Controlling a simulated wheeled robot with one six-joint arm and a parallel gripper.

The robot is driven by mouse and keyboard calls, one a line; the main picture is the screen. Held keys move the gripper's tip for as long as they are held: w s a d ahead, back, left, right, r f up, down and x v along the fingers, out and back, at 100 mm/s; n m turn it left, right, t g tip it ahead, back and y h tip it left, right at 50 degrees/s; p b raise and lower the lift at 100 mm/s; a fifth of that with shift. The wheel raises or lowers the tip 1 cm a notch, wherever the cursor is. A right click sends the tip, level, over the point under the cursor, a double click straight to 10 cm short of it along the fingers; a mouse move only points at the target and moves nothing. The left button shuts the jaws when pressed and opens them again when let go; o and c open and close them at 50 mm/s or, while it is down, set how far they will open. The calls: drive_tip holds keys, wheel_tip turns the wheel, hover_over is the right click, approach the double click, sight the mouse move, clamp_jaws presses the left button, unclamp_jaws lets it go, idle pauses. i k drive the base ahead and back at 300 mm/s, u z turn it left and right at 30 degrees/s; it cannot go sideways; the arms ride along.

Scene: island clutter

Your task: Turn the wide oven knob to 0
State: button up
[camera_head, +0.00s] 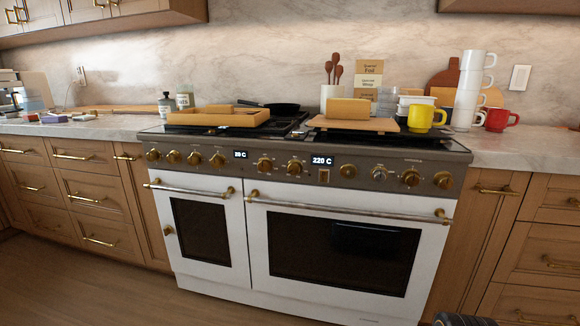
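The range has a wide oven (345,255) on the right and a narrow oven (200,232) on the left, both with white doors shut. A row of brass knobs runs along the dark front panel (225,160). A display (322,161) above the wide oven reads 220 C. One knob (295,168) sits just left of that display and another knob (348,171) just right of it. I cannot tell from the markings which is the wide oven knob, and the pointer settings are too small to read. My gripper's fingers are not in view.
A brass handle (345,211) juts out across the wide oven door below the knobs. A smaller display (240,155) sits above the narrow oven. A yellow mug (422,118) and cutting boards stand on top. The wooden floor (80,285) at left is clear.

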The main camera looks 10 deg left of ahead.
sight(294, 169)
drive_tip(key=u, duration=1.4)
drive_tip(key=i, duration=0.8)
drive_tip(key=z, duration=0.45)
